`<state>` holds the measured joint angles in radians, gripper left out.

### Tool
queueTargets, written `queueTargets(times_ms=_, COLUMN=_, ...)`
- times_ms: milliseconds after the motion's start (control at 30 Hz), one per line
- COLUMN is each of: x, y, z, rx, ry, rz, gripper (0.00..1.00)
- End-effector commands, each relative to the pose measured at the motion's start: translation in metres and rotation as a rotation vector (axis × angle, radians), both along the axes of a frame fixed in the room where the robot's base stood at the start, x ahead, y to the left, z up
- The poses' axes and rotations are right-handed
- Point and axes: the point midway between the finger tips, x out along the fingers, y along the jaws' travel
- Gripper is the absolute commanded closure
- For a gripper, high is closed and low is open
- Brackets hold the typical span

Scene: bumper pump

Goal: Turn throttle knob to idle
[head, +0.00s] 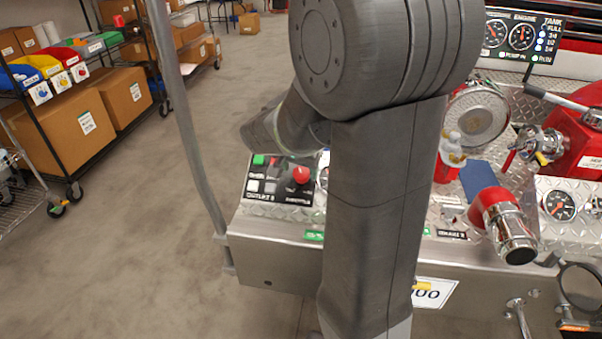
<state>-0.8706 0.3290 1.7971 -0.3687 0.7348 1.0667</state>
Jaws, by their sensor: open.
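A red throttle knob (300,175) sits on a small black control panel (270,199) at the left end of the pump's diamond-plate top. The panel's label beneath the knob appears to read throttle, though the small lettering is hard to read. The panel also has green, grey and white buttons. My arm passes just right of the panel and hides what lies there. The end of my arm is behind my own links, so my gripper does not show. I cannot tell whether it touches the knob.
Right of my arm are a red-and-chrome outlet (503,226), a small gauge (559,206), a chrome valve (541,145) and a bottle (453,150). A grey upright pole (190,130) stands left of the panel. Shelves with boxes (63,122) stand farther left. Floor between is clear.

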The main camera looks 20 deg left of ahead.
Motion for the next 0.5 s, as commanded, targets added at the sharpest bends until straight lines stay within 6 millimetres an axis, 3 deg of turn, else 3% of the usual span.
queueTargets(times_ms=200, x=0.009, y=0.002, z=-0.022, rx=-0.001, ry=0.001, rz=0.000, gripper=0.40)
queueTargets(times_ms=500, x=0.010, y=0.002, z=-0.026, rx=0.000, ry=0.000, rz=0.000, gripper=0.40)
